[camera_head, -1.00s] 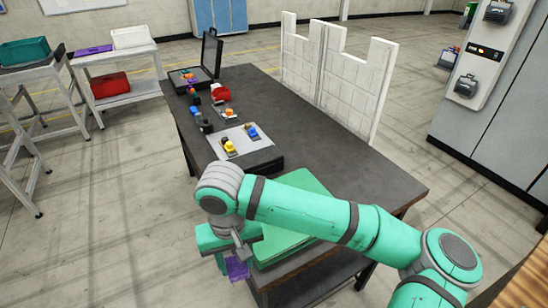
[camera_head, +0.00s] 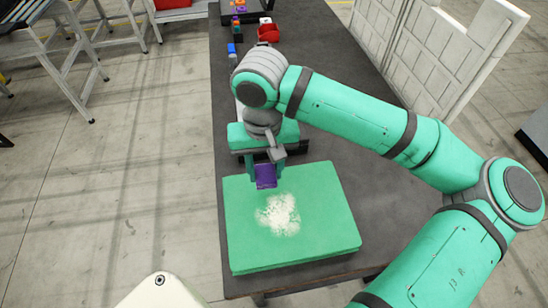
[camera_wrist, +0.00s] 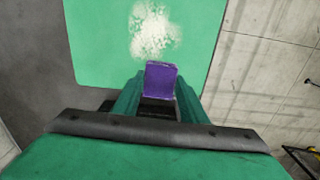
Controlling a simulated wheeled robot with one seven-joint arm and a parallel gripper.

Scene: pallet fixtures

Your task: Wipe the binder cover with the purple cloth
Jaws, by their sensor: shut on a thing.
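The green binder (camera_head: 320,236) lies flat near the front end of the dark table. A white powdery patch (camera_head: 279,214) marks the middle of its cover; the patch also shows in the wrist view (camera_wrist: 154,31). My gripper (camera_head: 265,180) is shut on the purple cloth (camera_head: 266,177), above the binder's far edge. In the wrist view the cloth (camera_wrist: 161,80) sits between my fingers, just short of the white patch. I cannot tell whether the cloth touches the cover.
A red bin (camera_head: 269,32) and several small coloured parts stand farther back on the dark table (camera_head: 345,120). A white panel wall (camera_head: 430,60) stands along the table's right side. The table is bare to the right of the binder.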

